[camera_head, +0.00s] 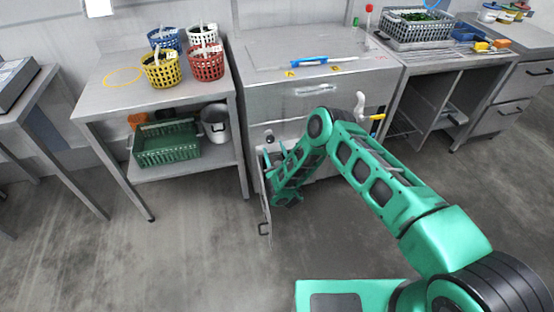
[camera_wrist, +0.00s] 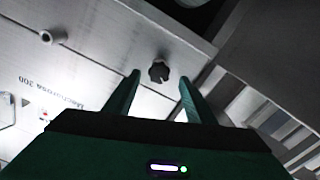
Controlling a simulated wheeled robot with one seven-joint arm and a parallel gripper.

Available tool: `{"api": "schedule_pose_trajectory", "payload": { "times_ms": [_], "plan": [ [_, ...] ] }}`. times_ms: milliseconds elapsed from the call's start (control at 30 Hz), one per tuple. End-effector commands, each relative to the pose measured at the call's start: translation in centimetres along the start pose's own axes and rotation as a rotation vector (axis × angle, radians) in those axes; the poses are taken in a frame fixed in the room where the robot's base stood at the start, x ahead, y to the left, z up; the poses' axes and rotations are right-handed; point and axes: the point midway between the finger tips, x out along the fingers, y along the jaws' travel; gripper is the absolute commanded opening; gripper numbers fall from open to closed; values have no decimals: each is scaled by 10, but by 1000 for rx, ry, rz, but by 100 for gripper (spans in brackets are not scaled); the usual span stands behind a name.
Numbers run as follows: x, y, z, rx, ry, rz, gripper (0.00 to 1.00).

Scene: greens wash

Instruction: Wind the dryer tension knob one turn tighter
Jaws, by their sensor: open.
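A small black lobed knob (camera_wrist: 159,72) stands on a pale metal panel (camera_wrist: 95,60) in the wrist view. I take it to be the dryer tension knob. My gripper (camera_wrist: 160,92) is open, with its two green fingers on either side of the line to the knob. The knob appears just beyond the fingertips and between them, and no contact shows. In the head view my gripper (camera_head: 288,197) is low at the front of the grey cabinet (camera_head: 290,100), beside an open door (camera_head: 266,205). The knob cannot be made out there.
The open door has a dark handle and hangs close to my arm. A side table (camera_head: 95,98) at the left carries several coloured baskets, with a green crate (camera_head: 168,147) on its shelf. A short round stub (camera_wrist: 45,37) sticks out of the panel. The floor in front is clear.

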Motion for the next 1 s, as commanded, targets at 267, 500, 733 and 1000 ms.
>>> {"api": "schedule_pose_trajectory", "payload": {
  "times_ms": [267, 500, 733, 1000],
  "plan": [
    [-35, 1, 5, 3, -8, 2, 50],
    [-49, 0, 4, 1, -5, 1, 50],
    [-51, 0, 3, 0, -3, 1, 50],
    [-53, 7, 6, -17, -4, 4, 50]
  ]
}}
